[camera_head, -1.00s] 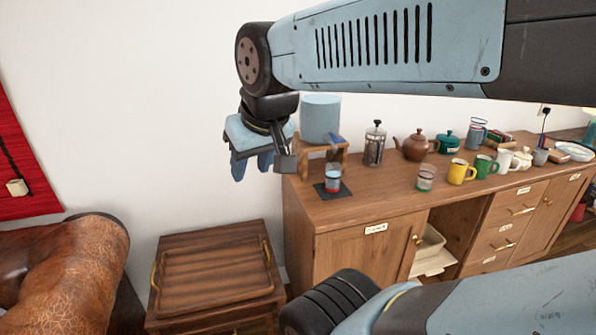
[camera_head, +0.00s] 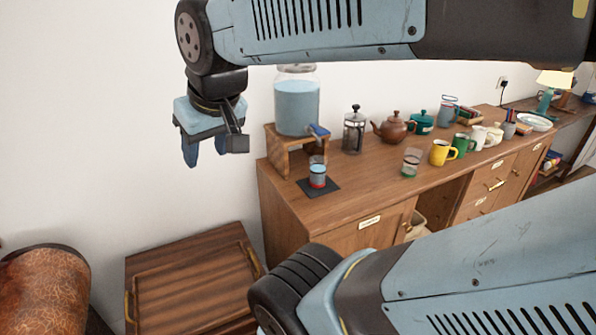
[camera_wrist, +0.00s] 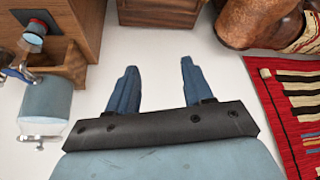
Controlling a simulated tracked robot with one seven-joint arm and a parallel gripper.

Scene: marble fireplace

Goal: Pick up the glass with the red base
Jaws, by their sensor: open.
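The glass with the red base (camera_head: 317,178) stands upright on a small dark mat (camera_head: 326,189) on the wooden cabinet, below the dispenser's tap, with blue liquid in it. In the wrist view a glass (camera_wrist: 34,33) shows at the top left on the mat. My gripper (camera_head: 206,153) is open and empty. It hangs in the air left of the cabinet, pointing down, higher than the glass. Both blue fingers (camera_wrist: 157,82) are apart in the wrist view with nothing between them.
A blue-filled dispenser (camera_head: 297,107) on a wooden stand (camera_head: 275,150) is right beside and behind the glass. A French press (camera_head: 354,132), teapot (camera_head: 393,128) and yellow mug (camera_head: 441,153) stand farther right. A lower wooden side table (camera_head: 190,285) and leather seat (camera_head: 45,285) are at lower left.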

